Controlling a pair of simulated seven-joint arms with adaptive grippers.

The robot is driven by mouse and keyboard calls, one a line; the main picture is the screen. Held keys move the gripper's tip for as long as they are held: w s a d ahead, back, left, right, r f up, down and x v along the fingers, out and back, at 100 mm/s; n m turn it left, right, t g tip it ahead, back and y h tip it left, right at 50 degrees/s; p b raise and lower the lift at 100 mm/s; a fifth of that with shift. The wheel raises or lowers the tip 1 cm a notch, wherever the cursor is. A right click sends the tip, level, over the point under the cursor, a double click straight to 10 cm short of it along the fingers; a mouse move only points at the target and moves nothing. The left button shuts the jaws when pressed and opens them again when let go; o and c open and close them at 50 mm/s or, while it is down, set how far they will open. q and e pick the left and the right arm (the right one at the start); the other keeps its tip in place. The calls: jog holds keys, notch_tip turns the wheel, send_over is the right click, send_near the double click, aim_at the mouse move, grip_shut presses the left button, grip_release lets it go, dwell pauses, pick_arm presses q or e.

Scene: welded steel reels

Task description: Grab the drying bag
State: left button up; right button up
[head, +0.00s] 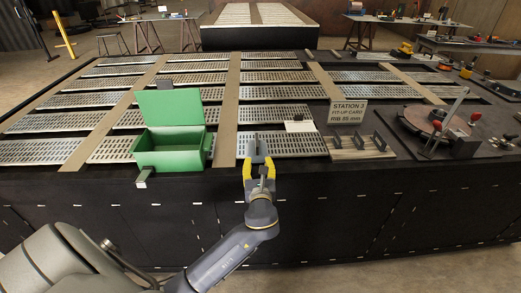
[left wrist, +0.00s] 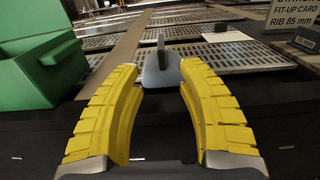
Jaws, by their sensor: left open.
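A small dark grey piece (left wrist: 161,72) with a thin upright tab sits near the table's front edge, just ahead of my left gripper; it also shows in the head view (head: 256,147). It may be the drying bag, but its make is not clear. My left gripper (head: 258,166) is open, with yellow fingers either side of the line to this piece. In the left wrist view the fingertips (left wrist: 158,72) flank it, with nothing clearly held. A small white flat item (head: 299,126) lies farther back on the slats, with a dark piece by it. My right gripper is out of view.
An open green box (head: 172,139) stands left of my gripper. To the right are a sign card (head: 348,112), a wooden rack with dark plates (head: 358,146) and a round fixture with red-knobbed clamps (head: 436,122). Slatted panels behind are mostly clear.

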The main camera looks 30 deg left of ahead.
aim_at(257, 139)
pick_arm(q)
jog(key=x, duration=1.4)
jog(key=shift+f, duration=0.15)
grip_shut()
dwell(0.4)
